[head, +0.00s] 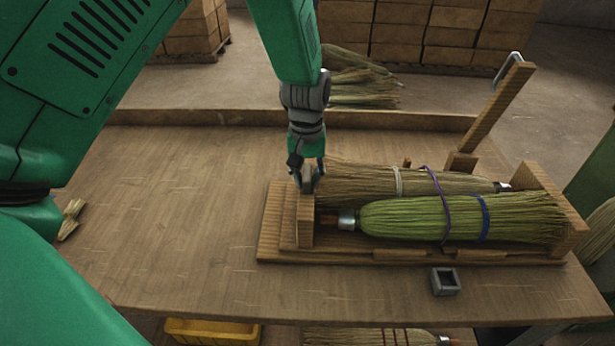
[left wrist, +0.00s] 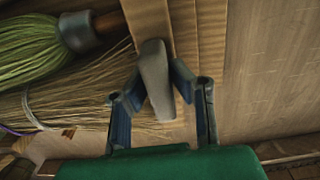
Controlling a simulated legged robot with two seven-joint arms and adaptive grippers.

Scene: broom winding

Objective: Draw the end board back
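The wooden jig (head: 270,240) lies on the table with two broom heads in it, a green one (head: 410,218) in front and a straw one (head: 350,182) behind. Its end board (head: 305,222) stands upright at the left, close to the green head's metal collar. A grey handle (left wrist: 155,80) sits on the end board. My left gripper (head: 306,178) is at the board's top far end. In the left wrist view its fingers (left wrist: 158,85) lie on both sides of the handle and appear to press on it. My right gripper is not in view.
A wooden lever (head: 497,105) with a metal loop rises behind the jig's right end. A small grey square block (head: 445,281) lies in front of the jig. The table left of the jig is clear apart from a straw scrap (head: 71,218). A low rail (head: 220,117) edges the back.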

